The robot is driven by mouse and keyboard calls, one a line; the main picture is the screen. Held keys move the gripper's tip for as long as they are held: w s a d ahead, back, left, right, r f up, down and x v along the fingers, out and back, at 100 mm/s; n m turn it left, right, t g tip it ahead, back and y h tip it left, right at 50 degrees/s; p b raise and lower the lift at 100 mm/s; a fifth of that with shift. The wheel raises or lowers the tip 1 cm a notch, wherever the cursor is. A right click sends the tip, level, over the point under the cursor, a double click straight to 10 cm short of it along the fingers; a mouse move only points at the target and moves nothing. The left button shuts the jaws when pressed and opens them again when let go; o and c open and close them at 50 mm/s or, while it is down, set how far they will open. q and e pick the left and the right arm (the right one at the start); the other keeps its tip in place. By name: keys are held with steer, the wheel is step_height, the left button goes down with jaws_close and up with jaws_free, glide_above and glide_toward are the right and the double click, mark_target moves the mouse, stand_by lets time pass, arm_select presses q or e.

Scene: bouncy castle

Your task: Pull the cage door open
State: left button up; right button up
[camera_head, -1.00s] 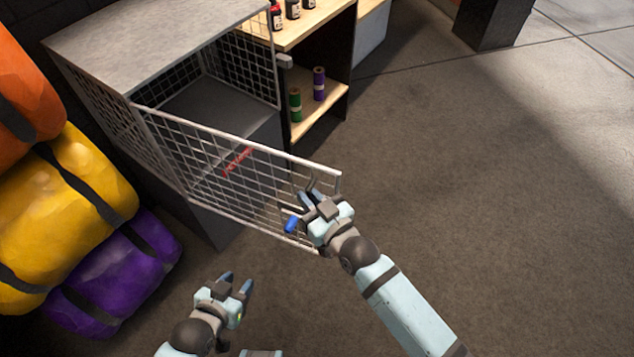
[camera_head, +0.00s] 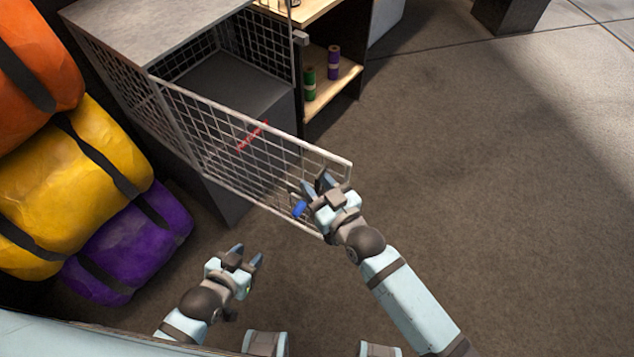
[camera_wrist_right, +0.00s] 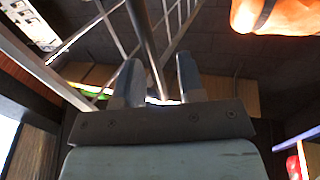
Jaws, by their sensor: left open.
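The cage (camera_head: 152,25) has a grey top and wire mesh sides. Its mesh door (camera_head: 225,125) stands swung outward from the left front corner, with the grey cage interior (camera_head: 225,85) visible behind it. A red mark is on the mesh. My right gripper (camera_head: 314,186) is at the door's free end, beside a small blue part (camera_head: 300,209). In the right wrist view, a dark bar (camera_wrist_right: 145,40) passes between the right gripper's fingers (camera_wrist_right: 160,85); whether they clamp it is unclear. My left gripper (camera_head: 247,257) is open and empty, low in front of the door.
Orange, yellow and purple strapped bundles (camera_head: 75,185) are stacked left of the cage. A wooden shelf (camera_head: 335,85) with a green and a purple roll stands right of the cage. The floor to the right is clear.

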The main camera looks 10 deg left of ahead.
steer(key=b+v, duration=0.1)
steer(key=v, duration=1.3)
steer(key=shift+b, duration=0.4)
steer(key=shift+w, duration=0.1)
steer(key=s+d+f+m+g+h+p, duration=0.1)
steer(key=d+f+h, duration=0.3)
steer(key=d, duration=0.4)
steer(key=s+d+f+m+g+h+p, duration=0.1)
steer(key=s+d+f+m+h+p, duration=0.1)
steer(key=d, duration=0.6)
step_height(320, 180, down, 3)
steer(key=m+h+p, duration=0.1)
steer(key=m+h, duration=0.1)
steer(key=h, duration=0.1)
steer(key=shift+s+g+p, duration=0.3)
steer(key=shift+s+p, duration=0.1)
steer(key=shift+a, duration=0.1)
